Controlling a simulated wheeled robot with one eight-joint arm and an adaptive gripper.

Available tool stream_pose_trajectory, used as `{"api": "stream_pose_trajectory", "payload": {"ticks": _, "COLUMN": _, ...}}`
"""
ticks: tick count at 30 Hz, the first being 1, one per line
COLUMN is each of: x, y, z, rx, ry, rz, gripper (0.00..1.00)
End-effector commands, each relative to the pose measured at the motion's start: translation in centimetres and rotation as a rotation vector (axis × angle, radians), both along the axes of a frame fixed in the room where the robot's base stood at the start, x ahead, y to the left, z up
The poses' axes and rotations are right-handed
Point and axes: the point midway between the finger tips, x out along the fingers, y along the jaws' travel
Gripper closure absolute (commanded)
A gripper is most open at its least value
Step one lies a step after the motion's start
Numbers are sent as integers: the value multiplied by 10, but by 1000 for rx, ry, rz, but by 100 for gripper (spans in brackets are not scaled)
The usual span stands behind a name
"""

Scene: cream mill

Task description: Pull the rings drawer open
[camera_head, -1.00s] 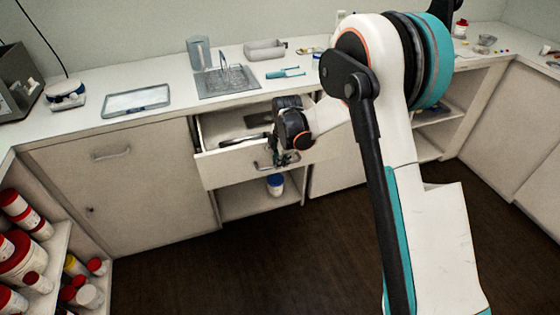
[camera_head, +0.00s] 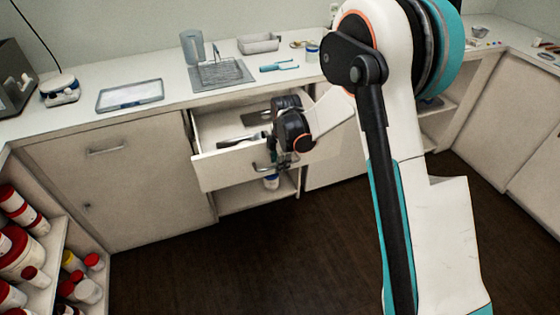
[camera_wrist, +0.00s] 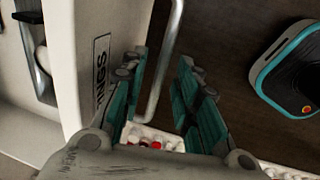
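The rings drawer (camera_head: 222,172) stands partly open below the counter, its inside showing from above in the head view. Its white front (camera_wrist: 68,40) carries the label RINGS in the wrist view. The metal bar handle (camera_wrist: 167,60) runs between the two teal fingers of my gripper (camera_wrist: 160,100). The left finger is between the drawer front and the handle, close to the bar. A gap shows between the bar and the right finger, so the fingers look open around the handle. In the head view my gripper (camera_head: 280,163) is at the drawer front and hides part of the handle.
Dark utensils (camera_head: 240,138) lie in the drawer. A closed cupboard (camera_head: 115,180) is on the left, and a shelf of red-lidded jars (camera_head: 28,225) at lower left. The dark floor (camera_head: 240,265) in front is clear.

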Motion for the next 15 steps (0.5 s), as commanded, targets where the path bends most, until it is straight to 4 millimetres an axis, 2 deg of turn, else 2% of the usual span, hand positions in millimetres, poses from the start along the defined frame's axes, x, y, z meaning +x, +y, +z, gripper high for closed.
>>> {"api": "stream_pose_trajectory", "payload": {"ticks": 9, "x": 0, "y": 0, "z": 2, "rx": 0, "ry": 0, "rz": 0, "gripper": 70}}
{"api": "stream_pose_trajectory", "payload": {"ticks": 15, "x": -5, "y": -1, "z": 25, "rx": 0, "ry": 0, "rz": 0, "gripper": 70}}
